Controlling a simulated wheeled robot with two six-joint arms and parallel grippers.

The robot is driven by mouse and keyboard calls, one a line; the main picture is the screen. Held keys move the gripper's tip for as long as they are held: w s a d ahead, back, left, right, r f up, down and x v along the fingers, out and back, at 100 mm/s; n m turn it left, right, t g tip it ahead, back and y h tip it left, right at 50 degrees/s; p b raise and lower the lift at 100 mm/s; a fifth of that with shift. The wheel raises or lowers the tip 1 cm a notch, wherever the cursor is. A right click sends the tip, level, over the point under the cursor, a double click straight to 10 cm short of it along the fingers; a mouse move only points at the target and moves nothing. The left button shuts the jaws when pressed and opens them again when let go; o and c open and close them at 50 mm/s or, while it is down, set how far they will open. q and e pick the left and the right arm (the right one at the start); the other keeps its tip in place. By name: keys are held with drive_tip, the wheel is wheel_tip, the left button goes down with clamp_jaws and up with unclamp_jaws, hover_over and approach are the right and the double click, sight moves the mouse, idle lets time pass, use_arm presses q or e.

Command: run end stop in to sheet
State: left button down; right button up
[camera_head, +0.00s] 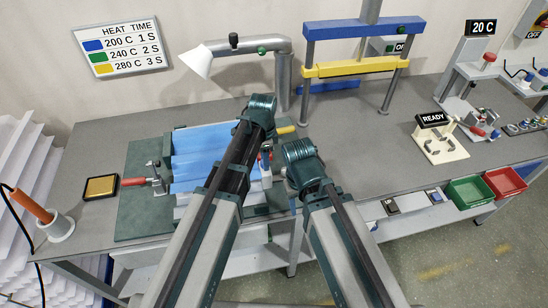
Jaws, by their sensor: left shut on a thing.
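The blue corrugated sheet (199,146) lies on a dark green bed plate (141,217) on the bench, partly hidden by my left arm. A pale upright piece with red and blue parts, which looks like the end stop (266,177), stands at the sheet's right side. My left gripper (265,153) is shut on it, pointing down, with its fingers mostly hidden. Whether the end stop touches the sheet cannot be seen. My right arm's wrist is right of the plate; its gripper fingers are hidden.
A clamp with a red handle (134,182) stands left of the sheet. A yellow handle (286,130) shows behind my left wrist. Green (468,192) and red bins (505,182) hang at right.

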use_arm(q)
drive_tip(key=shift+d, duration=0.1)
drive_tip(key=c, duration=0.5)
unclamp_jaws()
drive_tip(key=shift+r, duration=0.15)
wheel_tip(320, 180, up, 14)
drive_tip(key=p, duration=1.4)
drive_tip(key=shift+f, duration=0.2)
